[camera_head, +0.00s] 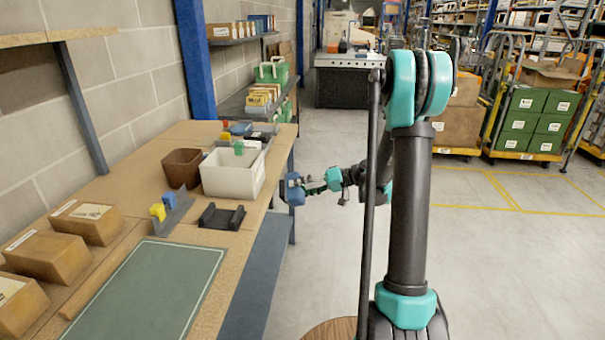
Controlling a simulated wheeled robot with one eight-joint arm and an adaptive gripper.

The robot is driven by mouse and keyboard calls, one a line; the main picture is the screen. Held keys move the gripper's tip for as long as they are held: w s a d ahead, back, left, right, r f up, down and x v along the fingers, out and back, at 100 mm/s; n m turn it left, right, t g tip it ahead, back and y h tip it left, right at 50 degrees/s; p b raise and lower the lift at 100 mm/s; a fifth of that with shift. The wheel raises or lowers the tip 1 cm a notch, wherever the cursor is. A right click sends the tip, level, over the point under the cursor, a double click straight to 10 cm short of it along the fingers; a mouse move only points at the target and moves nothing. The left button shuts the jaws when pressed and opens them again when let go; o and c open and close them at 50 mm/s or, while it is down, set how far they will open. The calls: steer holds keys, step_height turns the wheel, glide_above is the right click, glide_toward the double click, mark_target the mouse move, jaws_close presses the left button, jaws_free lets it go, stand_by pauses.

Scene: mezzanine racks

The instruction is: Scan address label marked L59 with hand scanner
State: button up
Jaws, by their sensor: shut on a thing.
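My gripper (308,188) is beyond the right edge of the workbench, near the white bin. It is shut on a small blue and dark thing, which looks like the hand scanner (292,189). Its front is too small to make out. Cardboard boxes with pale labels lie at the left of the bench: one box (90,224) at the back, one (48,257) in the middle and one (18,306) at the front. The print on their labels is too small to read, so I cannot tell which label is L59.
The workbench bears a green mat (150,290), a black cradle (222,217) with nothing visible in it, a white bin (232,176), a brown bin (182,168) and a grey holder (172,218) with yellow and blue items. Blue posts stand behind.

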mark_target(299, 172)
steer(key=r+y, duration=0.1)
steer(key=r, duration=0.1)
steer(key=r+y, duration=0.1)
steer(key=r, duration=0.1)
steer(key=r+y, duration=0.1)
steer(key=r, duration=0.1)
steer(key=shift+s+d+r+t+y, duration=0.25)
steer(key=shift+d+t+y, duration=0.05)
steer(key=shift+t+y, duration=0.1)
steer(key=shift+w+a, duration=0.25)
steer(key=shift+a, duration=0.8)
steer(key=shift+w+a, duration=0.2)
steer(key=shift+a, duration=0.9)
steer(key=shift+w+a, duration=0.25)
steer(key=shift+a, duration=0.8)
steer(key=shift+w+a, duration=0.15)
steer(key=shift+a, duration=0.65)
steer(key=shift+d, duration=0.15)
steer(key=shift+s+d, duration=0.25)
steer(key=shift+d, duration=0.85)
steer(key=shift+s+d, duration=0.2)
steer(key=shift+d, duration=0.9)
steer(key=shift+s+d, duration=0.25)
steer(key=shift+d, duration=0.85)
